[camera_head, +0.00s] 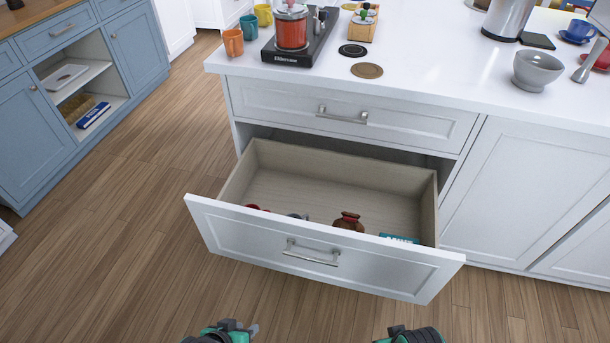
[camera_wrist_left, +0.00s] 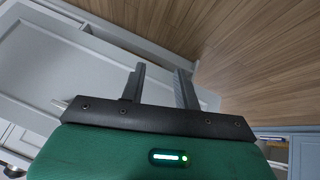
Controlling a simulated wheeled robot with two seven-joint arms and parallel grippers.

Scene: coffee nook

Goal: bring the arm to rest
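My left gripper (camera_head: 252,329) shows at the bottom edge of the head view, in front of the open drawer and apart from it. In the left wrist view the two dark fingers of this gripper (camera_wrist_left: 160,86) stand apart with nothing between them. A green and black part of my right arm (camera_head: 415,336) shows at the bottom edge of the head view, right of the left one. Its fingers cannot be made out.
The lower drawer (camera_head: 318,262) of the white island is pulled out, with a brown jar (camera_head: 349,222) and other small items in it. The island counter (camera_head: 440,72) holds a grinder-like appliance (camera_head: 291,30), mugs and a grey bowl (camera_head: 537,70). Wooden floor (camera_head: 130,220) is clear at left.

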